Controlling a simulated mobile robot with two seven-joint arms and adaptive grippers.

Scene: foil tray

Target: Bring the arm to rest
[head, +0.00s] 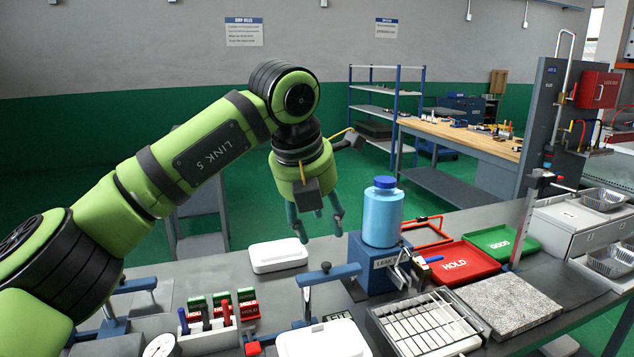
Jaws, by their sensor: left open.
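My left gripper (319,230) hangs in the middle of the head view at the end of the green arm, with its fingers pointing down. My right gripper is not in view.
A blue bottle (382,215) on a leak-test stand is close to the gripper's right. A red HOLD tray (455,264), a green tray (502,242), a granite plate (508,302) and foil trays (603,199) lie further right. A marker rack (216,336) is front left.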

